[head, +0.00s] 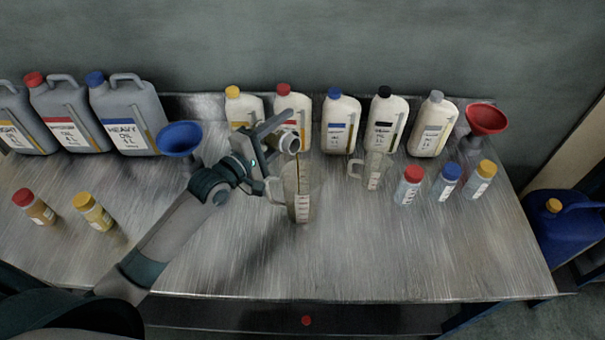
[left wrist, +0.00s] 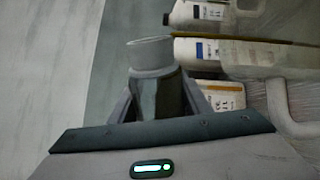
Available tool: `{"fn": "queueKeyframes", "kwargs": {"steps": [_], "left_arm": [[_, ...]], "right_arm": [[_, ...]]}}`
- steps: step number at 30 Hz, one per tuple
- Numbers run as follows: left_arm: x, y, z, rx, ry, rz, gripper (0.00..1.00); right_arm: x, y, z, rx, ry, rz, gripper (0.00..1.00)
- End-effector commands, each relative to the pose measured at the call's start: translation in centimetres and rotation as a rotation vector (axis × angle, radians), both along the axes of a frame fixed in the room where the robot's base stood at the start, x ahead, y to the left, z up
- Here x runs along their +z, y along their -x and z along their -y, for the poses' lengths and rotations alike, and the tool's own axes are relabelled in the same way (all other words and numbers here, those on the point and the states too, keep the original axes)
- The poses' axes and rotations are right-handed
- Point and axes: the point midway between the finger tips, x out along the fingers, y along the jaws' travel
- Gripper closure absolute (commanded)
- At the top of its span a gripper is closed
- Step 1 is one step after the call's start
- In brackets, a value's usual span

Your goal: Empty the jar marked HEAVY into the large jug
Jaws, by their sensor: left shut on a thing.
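My left gripper (head: 275,138) is shut on a small uncapped jar (head: 290,145), held tipped above the large jug (head: 301,205). The jar also shows in the left wrist view (left wrist: 150,52), with its open mouth clear. No marking on it can be read. A thin amber stream runs from its mouth toward the large jug, whose side and handle show in the left wrist view (left wrist: 290,112). The large jug is clear, stands upright and bears a scale strip. How much oil is in it cannot be told. My right gripper is not in view.
A smaller jug (head: 374,172) stands right of the large one. Capped bottles (head: 340,125) line the back. Red- and yellow-capped jars (head: 93,212) stand at left, several jars (head: 445,183) at right. A blue funnel (head: 180,140) is behind my arm. The table's front middle is clear.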

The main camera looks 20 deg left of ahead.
Motion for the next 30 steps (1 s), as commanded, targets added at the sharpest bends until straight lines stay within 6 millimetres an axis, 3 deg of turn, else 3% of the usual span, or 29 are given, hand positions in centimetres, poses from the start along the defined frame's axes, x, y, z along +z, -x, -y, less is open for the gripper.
{"fn": "queueKeyframes", "kwargs": {"steps": [30], "left_arm": [[0.1, 0.18, 0.45, 0.0, -0.103, 0.044, 0.83]], "right_arm": [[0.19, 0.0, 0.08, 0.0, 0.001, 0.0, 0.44]]}}
